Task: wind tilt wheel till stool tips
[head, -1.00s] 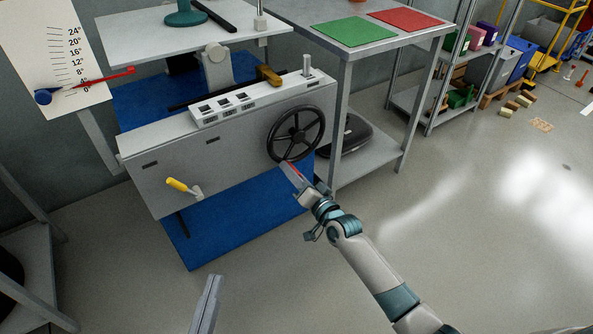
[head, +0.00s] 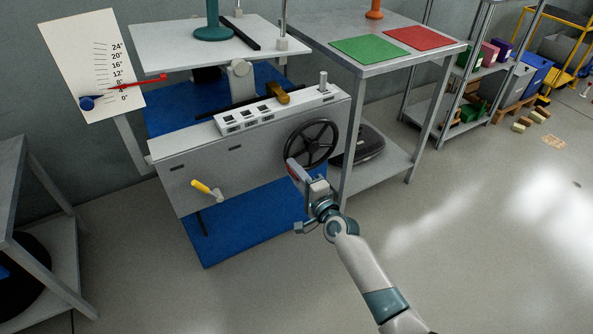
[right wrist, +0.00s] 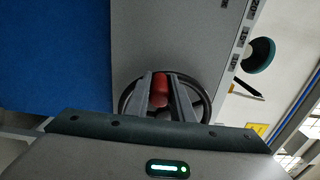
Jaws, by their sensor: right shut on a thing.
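The black tilt wheel (head: 311,143) is on the right end of the grey machine front (head: 240,165). My right gripper (head: 292,167) is at its lower left rim. In the right wrist view its fingers (right wrist: 160,92) are shut on a red knob (right wrist: 160,86) in front of the wheel. A teal round base (head: 212,33) with an upright post stands on the light platform (head: 165,45); its upper part is cut off. The red pointer (head: 150,80) on the angle board (head: 75,50) reads near 4° to 8°. My left gripper is not in view.
A yellow-handled crank (head: 203,188) sticks out of the machine front. A bench with green (head: 371,49) and red (head: 418,38) mats stands to the right, a black object (head: 362,147) on its lower shelf.

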